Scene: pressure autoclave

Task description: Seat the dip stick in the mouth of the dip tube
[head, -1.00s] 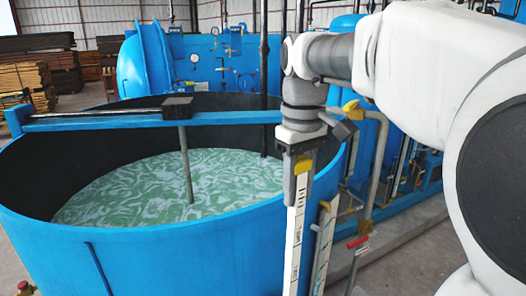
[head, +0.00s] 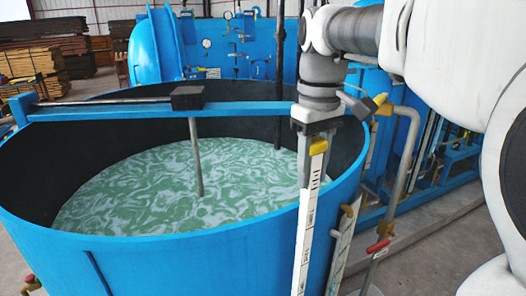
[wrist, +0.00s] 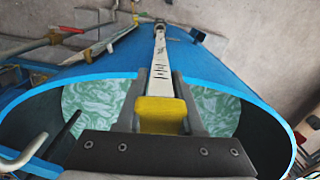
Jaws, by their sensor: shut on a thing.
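My gripper (head: 318,140) is shut on the yellow grip of the dip stick (head: 309,215), a long white strip with black marks. In the head view the stick hangs down, slightly tilted, in front of the tank's right wall; its lower end is out of frame. The wrist view shows the yellow grip (wrist: 160,115) between the two fingers and the white stick (wrist: 160,60) running away from me. A thin grey pipe (head: 196,160) goes from a black block down into the tank's liquid. I cannot tell which part is the dip tube or see its mouth.
The open blue tank (head: 190,265) holds swirling green liquid (head: 140,195). A blue beam (head: 120,110) crosses its top behind my gripper. A marked board (head: 343,235) and a grey pipe with a red handle (head: 378,247) stand at the tank's right side.

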